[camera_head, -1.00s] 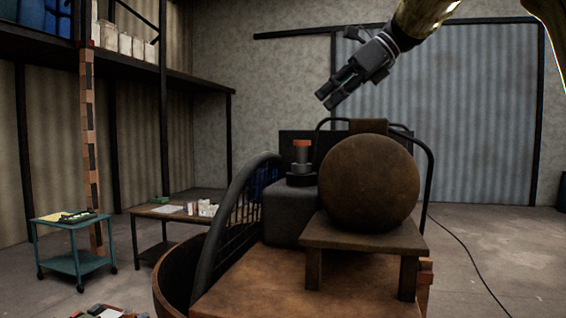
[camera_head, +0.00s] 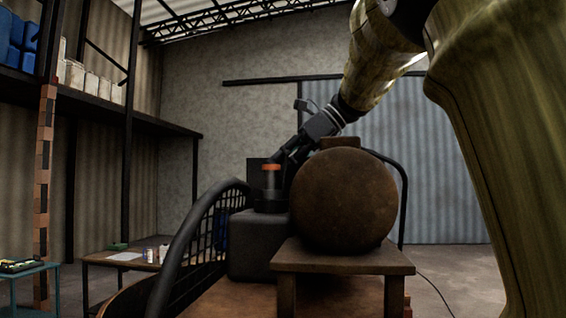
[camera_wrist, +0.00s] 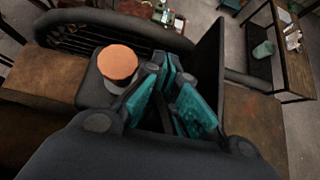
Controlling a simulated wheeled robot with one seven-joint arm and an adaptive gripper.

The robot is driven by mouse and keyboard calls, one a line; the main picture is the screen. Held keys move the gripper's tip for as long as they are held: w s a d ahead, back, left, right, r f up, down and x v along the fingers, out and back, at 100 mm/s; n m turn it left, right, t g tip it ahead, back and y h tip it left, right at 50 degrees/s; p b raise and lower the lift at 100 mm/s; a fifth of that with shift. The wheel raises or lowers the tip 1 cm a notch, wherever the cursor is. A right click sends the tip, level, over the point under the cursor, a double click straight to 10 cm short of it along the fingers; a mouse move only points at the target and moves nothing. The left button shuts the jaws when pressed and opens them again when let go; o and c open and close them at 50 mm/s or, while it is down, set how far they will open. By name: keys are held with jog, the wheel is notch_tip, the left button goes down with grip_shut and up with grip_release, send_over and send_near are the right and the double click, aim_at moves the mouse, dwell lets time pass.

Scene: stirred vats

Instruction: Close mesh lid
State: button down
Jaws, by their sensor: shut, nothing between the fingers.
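The mesh lid (camera_head: 207,228) is a dark grid inside a thick black tubular rim, left of the grey motor block in the head view. It stands raised and tilted over the open edge of the rusty vat. In the wrist view its mesh (camera_wrist: 82,40) and rim run along the upper left. My gripper (camera_head: 277,161) is shut and empty, close above and behind the orange-capped post. In the wrist view my gripper's teal finger pads (camera_wrist: 172,95) are together, just right of that post. My gripper is apart from the lid.
The orange-capped post (camera_head: 271,181) rises from the grey block (camera_head: 252,246), beside a rusty round tank (camera_head: 343,200) on a stand (camera_head: 340,259). A black upright panel (camera_wrist: 209,58) is close to my fingers. A table (camera_head: 100,258) stands at left.

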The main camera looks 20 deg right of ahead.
aim_at(241, 198)
jog(key=p+x, duration=0.1)
jog(key=x, duration=0.5)
jog(key=shift+p, duration=0.35)
jog(key=shift+w+a+f, duration=0.3)
jog(key=shift+w+f, duration=0.1)
